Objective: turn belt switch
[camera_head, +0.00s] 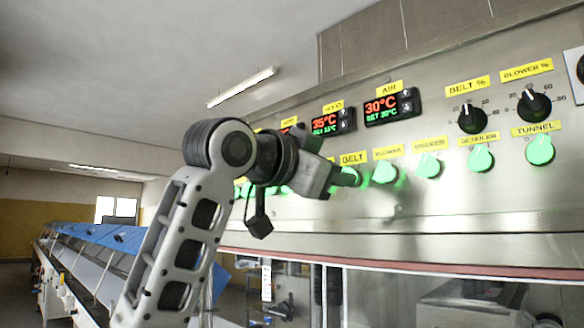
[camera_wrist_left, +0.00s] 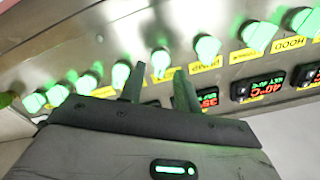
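The belt switch is a green-lit knob under the yellow BELT label (camera_head: 354,158) on the steel panel. In the head view my left gripper (camera_head: 346,178) reaches the panel below that label and largely hides the knob. In the left wrist view, its two fingers (camera_wrist_left: 160,86) are apart, with a green knob (camera_wrist_left: 160,63), which appears to be the belt switch, showing between their tips. I cannot tell whether the fingers touch it. My right gripper is not in view.
Other green knobs stand close by in the same row, including the blower knob (camera_head: 385,172) and the detailer knob (camera_head: 480,158). Above are temperature displays (camera_head: 392,107) and black dials (camera_head: 472,118). A window strip lies below the panel, and a blue-covered conveyor (camera_head: 90,238) at left.

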